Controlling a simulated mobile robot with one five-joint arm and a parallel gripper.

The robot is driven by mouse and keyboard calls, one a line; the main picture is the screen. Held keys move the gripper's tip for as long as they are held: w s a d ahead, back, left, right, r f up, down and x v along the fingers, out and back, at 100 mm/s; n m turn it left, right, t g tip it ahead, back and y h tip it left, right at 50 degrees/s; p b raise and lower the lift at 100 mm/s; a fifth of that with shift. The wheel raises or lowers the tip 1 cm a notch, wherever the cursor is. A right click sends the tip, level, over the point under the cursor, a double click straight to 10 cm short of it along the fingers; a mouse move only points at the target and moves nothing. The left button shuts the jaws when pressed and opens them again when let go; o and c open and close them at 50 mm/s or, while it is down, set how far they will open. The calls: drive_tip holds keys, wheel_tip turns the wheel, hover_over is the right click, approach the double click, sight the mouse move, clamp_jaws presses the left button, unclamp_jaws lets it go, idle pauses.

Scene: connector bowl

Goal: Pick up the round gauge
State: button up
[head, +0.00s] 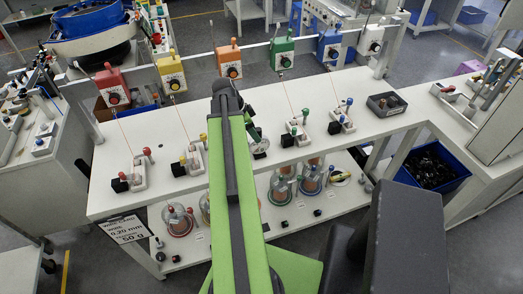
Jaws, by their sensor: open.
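Another is partly hidden behind my arm. Coloured boxes with round dials hang on the rail above the bench: orange-red (113,88), yellow (172,74), orange (229,62), green (283,52), blue (329,47) and white (372,40).
The white bench top (165,130) carries several small fixtures with black cubes and coloured knobs, and a dark grey tray (386,104). A blue bin (433,168) of dark parts stands on the right. A bowl feeder (90,25) is at upper left.

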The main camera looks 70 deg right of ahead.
sight(252, 144)
drive_tip(key=b+x, duration=0.5)
drive_tip(key=shift+s+f, duration=0.1)
drive_tip(key=shift+f, duration=0.1)
drive_tip(key=shift+r, duration=0.2)
clamp_jaws()
